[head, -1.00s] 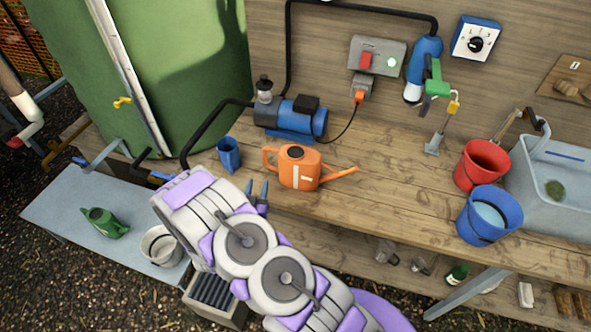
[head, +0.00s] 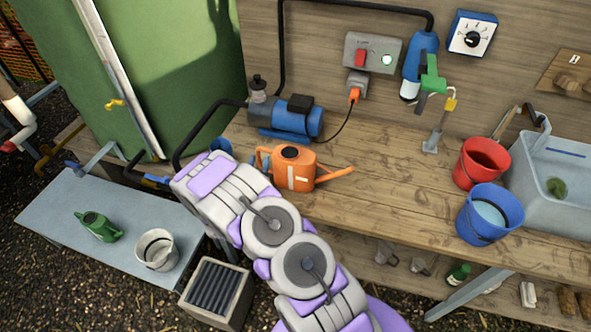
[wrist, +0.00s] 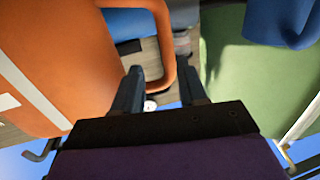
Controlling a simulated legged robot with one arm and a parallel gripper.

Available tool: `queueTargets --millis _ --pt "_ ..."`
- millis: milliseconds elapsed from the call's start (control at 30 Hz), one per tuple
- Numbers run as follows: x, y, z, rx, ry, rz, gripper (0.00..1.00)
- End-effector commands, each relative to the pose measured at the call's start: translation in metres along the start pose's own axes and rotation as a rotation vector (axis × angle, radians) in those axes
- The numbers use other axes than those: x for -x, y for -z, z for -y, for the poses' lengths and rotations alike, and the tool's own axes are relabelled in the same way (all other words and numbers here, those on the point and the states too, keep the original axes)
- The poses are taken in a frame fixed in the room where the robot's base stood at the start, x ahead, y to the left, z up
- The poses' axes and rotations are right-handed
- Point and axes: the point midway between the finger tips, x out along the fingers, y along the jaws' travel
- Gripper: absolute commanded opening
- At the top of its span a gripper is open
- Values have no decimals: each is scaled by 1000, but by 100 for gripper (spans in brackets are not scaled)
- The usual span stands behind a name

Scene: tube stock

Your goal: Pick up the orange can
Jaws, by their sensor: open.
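The orange can (head: 296,170) is a watering can with a pale stripe, standing upright on the wooden bench, its spout to the right and its handle to the left. In the wrist view its body (wrist: 60,60) fills the left side, close to the camera, and its loop handle (wrist: 163,45) shows beyond and partly between my fingers. My gripper (wrist: 161,84) is open, with its two dark fingers apart near the lower part of the handle. I cannot tell whether they touch it. In the head view my arm hides the gripper.
A blue pump (head: 292,118) stands behind the can. A blue cup (head: 221,146) is partly hidden by my arm. Red (head: 482,162) and blue (head: 489,213) buckets stand at the right. The bench (head: 385,175) right of the can is clear. A green can (head: 98,226) sits on the low table.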

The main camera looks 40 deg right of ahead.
Motion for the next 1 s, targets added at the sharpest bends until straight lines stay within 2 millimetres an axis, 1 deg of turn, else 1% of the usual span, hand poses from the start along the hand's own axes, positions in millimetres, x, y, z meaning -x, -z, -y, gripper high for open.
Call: queueTargets --millis 167,333,500,700,1000 --pt "-22 -4 7 -4 0 -8 42" --pt "-40 -4 6 -1 -1 -2 42" --pt "-47 -3 6 -2 0 -3 42" --pt "-47 -3 7 0 0 -2 42" --pt "-47 -3 7 0 0 -2 13"
